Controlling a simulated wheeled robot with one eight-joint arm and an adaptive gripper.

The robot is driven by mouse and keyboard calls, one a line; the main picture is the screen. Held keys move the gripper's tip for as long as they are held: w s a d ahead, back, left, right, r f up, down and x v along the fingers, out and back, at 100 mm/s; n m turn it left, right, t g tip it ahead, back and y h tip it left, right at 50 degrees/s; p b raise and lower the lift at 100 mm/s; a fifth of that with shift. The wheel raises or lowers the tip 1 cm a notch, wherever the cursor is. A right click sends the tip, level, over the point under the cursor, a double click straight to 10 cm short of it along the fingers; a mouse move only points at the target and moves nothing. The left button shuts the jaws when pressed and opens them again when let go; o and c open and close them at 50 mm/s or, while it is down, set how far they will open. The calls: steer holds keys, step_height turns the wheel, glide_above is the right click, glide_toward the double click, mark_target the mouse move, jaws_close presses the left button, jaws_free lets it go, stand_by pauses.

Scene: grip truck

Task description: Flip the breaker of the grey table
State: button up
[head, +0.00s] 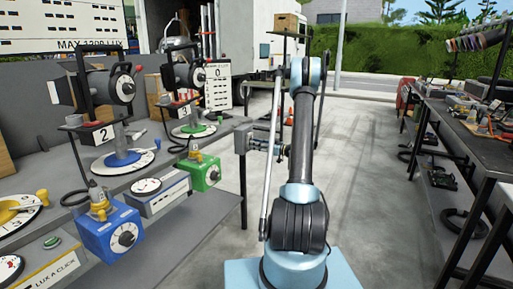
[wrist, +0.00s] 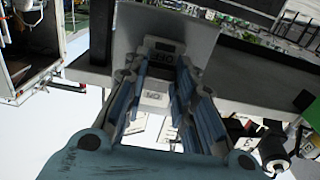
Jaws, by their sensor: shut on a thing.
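A grey breaker box (head: 242,137) is mounted at the far end of the grey table (head: 190,225). My gripper (head: 264,147) is at the box's right side, with my arm reaching toward it from the front. In the wrist view the breaker box (wrist: 165,32) fills the top centre, with a dark panel and small markings on its face. My gripper's blue-padded fingers (wrist: 161,72) straddle a small light part with dark marks (wrist: 155,95). The gripper is shut on the breaker's switch part. The exact contact and the switch's position are hard to make out.
Lamp units with dials (head: 121,158) and blue (head: 110,232) and green (head: 203,171) boxes crowd the grey table. A black table (head: 455,135) with tools stands at the right. A white truck (head: 240,40) is behind. The concrete floor between the tables is clear.

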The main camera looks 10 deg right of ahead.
steer(key=shift+r, duration=0.15)
steer(key=shift+r+g+h, duration=0.15)
steer(key=shift+g+h, duration=0.25)
steer(key=shift+h, duration=0.2)
steer(key=o, duration=1.1)
steer(key=shift+c, duration=0.2)
steer(key=v, duration=1.2)
